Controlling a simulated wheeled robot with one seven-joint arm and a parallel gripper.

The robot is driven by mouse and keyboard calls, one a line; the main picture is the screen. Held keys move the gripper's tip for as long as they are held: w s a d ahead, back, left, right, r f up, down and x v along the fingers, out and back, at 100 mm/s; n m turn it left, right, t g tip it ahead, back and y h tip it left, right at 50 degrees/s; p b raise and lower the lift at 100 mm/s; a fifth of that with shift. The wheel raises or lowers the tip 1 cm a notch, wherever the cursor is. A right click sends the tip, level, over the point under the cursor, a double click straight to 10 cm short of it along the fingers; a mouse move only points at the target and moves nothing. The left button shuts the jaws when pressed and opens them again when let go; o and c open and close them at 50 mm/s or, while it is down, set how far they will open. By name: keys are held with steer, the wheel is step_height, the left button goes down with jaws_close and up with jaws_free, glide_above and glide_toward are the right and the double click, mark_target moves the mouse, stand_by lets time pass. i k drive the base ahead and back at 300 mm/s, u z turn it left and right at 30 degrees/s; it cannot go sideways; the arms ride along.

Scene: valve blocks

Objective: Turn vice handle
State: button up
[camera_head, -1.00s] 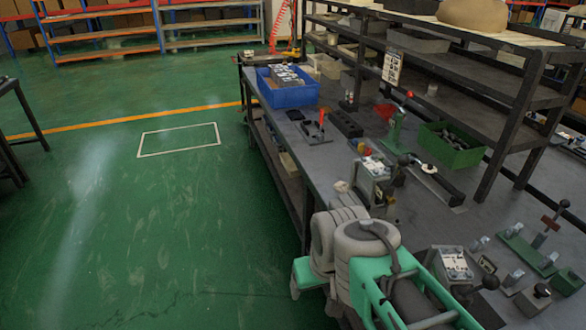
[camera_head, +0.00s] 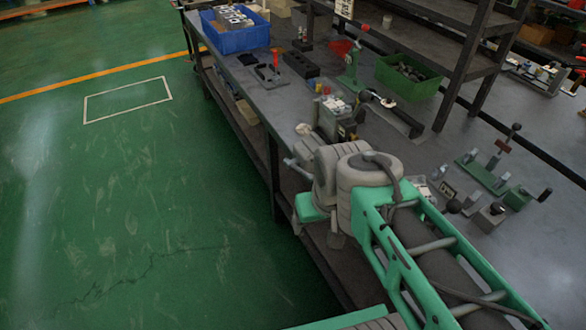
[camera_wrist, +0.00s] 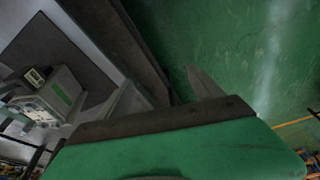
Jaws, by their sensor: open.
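A grey-green bench vice (camera_head: 346,126) stands near the bench's front edge in the head view, with a metal block with coloured parts (camera_head: 330,104) on top. A dark round knob (camera_head: 365,97) shows beside it; I cannot tell whether it belongs to the vice handle. In the wrist view a grey-green fixture (camera_wrist: 62,95) with a pale block stands at the left, apart from my fingers; its handle is not clear. My gripper (camera_wrist: 165,92) is open and empty, its two grey fingers spread over the bench edge and floor. In the head view my wrist hides most of it.
The bench (camera_head: 275,110) carries a blue crate (camera_head: 235,28), a green bin (camera_head: 407,77) and a green press (camera_head: 352,70). Green clamp fixtures (camera_head: 483,172) stand at the right. My arm partly hides another block fixture (camera_head: 424,188). Open green floor (camera_head: 130,200) lies to the left.

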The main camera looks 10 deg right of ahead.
mark_target(293, 163)
steer(key=u, duration=0.05)
steer(key=k, duration=0.6)
steer(key=u, duration=0.3)
steer(key=i, duration=0.75)
steer(key=u, duration=0.8)
steer(key=i, duration=0.5)
steer(key=u, duration=0.25)
